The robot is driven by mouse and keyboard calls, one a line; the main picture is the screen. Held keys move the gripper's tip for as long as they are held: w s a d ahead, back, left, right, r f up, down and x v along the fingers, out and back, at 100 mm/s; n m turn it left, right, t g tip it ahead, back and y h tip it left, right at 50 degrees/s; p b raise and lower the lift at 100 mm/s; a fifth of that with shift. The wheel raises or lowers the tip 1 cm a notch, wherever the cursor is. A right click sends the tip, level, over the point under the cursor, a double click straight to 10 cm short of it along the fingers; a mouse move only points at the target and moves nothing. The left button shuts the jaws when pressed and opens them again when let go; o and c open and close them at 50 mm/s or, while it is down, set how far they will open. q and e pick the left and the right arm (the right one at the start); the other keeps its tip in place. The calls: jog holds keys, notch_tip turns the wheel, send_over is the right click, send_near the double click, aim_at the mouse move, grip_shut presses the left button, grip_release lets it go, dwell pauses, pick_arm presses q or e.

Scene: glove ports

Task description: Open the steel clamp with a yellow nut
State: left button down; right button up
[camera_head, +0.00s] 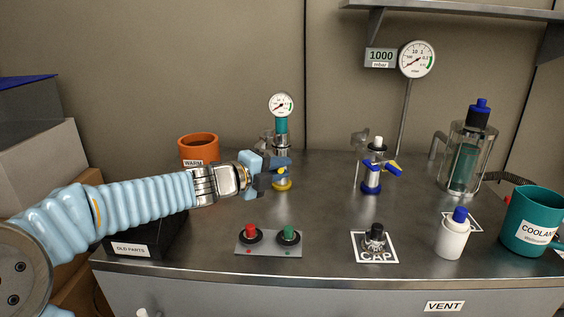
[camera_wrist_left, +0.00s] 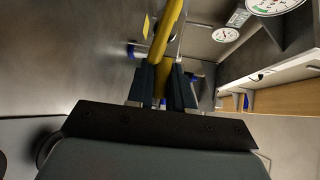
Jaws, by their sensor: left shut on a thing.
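My left gripper (camera_head: 274,178) reaches in from the left, at the left steel fitting (camera_head: 281,153), which has a gauge on top and a yellow ring at its foot. The gripper covers part of this fitting, so the steel clamp and its nut do not show clearly in the head view. In the left wrist view the two dark fingers (camera_wrist_left: 162,88) are shut on a yellow bar-like part (camera_wrist_left: 166,38), which runs up and away between them. A second fitting (camera_head: 372,178) with a blue foot and a yellow lever stands farther right, apart from the gripper. My right gripper is not in view.
An orange pot (camera_head: 198,148) stands behind my left arm. A red and green button panel (camera_head: 268,243), a CAP mat (camera_head: 374,258), a white bottle (camera_head: 453,236) and a teal mug (camera_head: 530,222) line the front. The bench middle is clear.

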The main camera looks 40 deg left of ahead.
pick_arm(q)
jog(key=shift+s+a, duration=0.1)
jog(key=shift+a, duration=0.05)
dwell(0.3)
jog(key=c, duration=1.1)
grip_release()
jog(key=p+v, duration=0.1)
jog(key=v, duration=1.2)
jog(key=shift+s+a, duration=0.25)
jog(key=shift+s, duration=0.1)
jog(key=shift+r, duration=0.1)
jog(key=shift+h, duration=0.3)
